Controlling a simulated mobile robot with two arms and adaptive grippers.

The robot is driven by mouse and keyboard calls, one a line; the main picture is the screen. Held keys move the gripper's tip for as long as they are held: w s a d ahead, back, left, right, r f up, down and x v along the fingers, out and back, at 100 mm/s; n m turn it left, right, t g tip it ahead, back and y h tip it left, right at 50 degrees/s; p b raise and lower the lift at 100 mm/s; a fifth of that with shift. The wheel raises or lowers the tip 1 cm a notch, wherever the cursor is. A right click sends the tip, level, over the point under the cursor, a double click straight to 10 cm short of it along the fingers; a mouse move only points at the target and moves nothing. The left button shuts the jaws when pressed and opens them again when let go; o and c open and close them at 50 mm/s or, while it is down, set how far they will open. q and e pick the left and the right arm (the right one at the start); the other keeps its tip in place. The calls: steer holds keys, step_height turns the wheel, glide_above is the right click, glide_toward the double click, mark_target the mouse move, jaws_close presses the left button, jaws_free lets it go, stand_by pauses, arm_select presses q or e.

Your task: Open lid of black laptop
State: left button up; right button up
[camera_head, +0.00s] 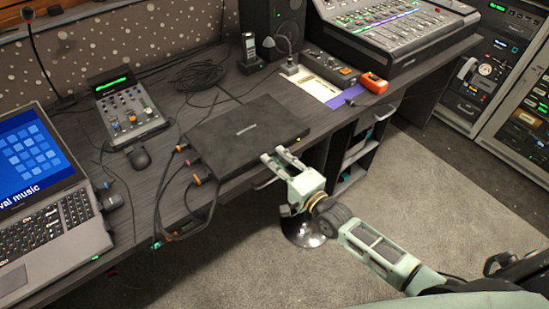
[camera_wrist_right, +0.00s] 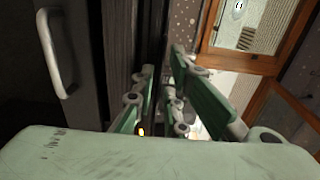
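The black laptop (camera_head: 245,130) lies closed and flat on the dark desk, with cables at its left side. My right gripper (camera_head: 281,157) is at the laptop's front edge, near its right corner. Its fingers look open, with a gap between them. In the right wrist view the green fingers (camera_wrist_right: 163,70) stand apart, near a dark edge. I cannot tell whether they touch the laptop. My left gripper is not in view.
An open grey laptop (camera_head: 40,200) with a lit blue screen stands at the left. A small mixer (camera_head: 130,112) and mouse (camera_head: 139,157) sit behind. An orange device (camera_head: 374,82) and large fader console (camera_head: 395,35) are to the right. Carpet (camera_head: 430,200) is clear in front.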

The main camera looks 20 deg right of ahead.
steer(key=shift+w+a, duration=0.15)
steer(key=shift+w, duration=0.15)
steer(key=shift+c, duration=0.5)
jaws_close()
